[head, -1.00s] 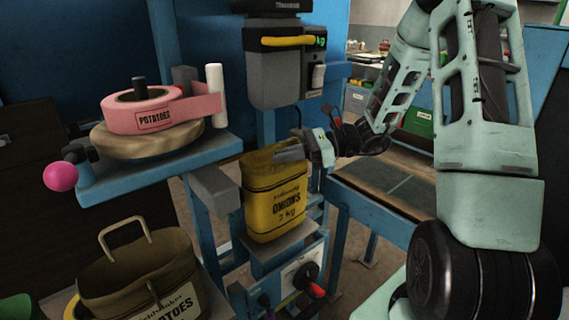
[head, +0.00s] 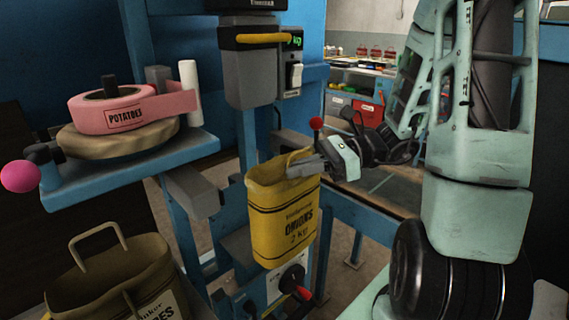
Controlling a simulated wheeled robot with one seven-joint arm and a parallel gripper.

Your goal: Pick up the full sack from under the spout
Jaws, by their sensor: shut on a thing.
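A blue frame and bench (head: 350,215) lie behind my gripper.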

